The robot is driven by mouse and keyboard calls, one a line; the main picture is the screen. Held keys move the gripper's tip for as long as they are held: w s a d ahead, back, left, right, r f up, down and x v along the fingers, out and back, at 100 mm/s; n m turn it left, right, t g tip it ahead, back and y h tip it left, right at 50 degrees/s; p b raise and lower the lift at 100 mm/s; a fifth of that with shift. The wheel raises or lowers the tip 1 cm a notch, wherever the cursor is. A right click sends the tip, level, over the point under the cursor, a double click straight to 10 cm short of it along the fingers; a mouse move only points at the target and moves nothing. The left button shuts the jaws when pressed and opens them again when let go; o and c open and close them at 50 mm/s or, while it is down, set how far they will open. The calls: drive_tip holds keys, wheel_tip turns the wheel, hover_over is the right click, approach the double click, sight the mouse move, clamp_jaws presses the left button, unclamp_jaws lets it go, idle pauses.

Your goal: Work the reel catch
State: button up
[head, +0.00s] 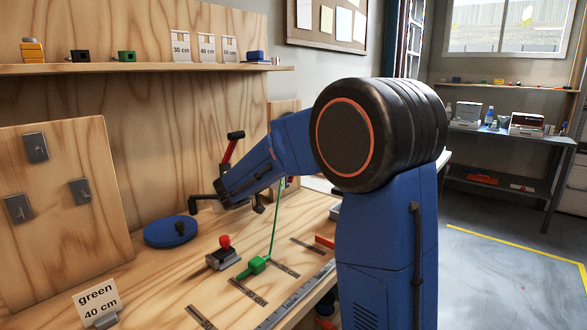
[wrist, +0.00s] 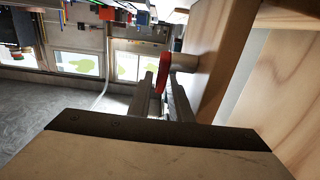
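In the wrist view my gripper (wrist: 163,85) has its two grey fingers apart, one on each side of a red disc-like part (wrist: 163,70). This red part sits on a pale round stub that comes out of a wooden board (wrist: 215,60); it looks like the reel catch, but I cannot be sure. I cannot tell whether the fingers press on it. In the head view my arm hides the fingertips and the red part. The reel itself is not clearly seen.
On the bench stand a blue round base (head: 170,231), a red-knobbed block (head: 223,254) and a "green 40 cm" card (head: 97,304). A red lever with a black end (head: 232,149) rises beside my forearm. A shelf (head: 140,68) runs along the back panel.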

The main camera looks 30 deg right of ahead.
clamp_jaws()
drive_tip(key=shift+d+f+g+y, duration=0.1)
drive_tip(key=shift+d+g+y, duration=0.2)
drive_tip(key=shift+y, duration=0.5)
drive_tip(key=shift+w+d+f+y, duration=0.15)
drive_tip(key=shift+f+y, duration=0.1)
drive_tip(key=shift+y, duration=0.45)
drive_tip(key=shift+o, duration=0.6)
unclamp_jaws()
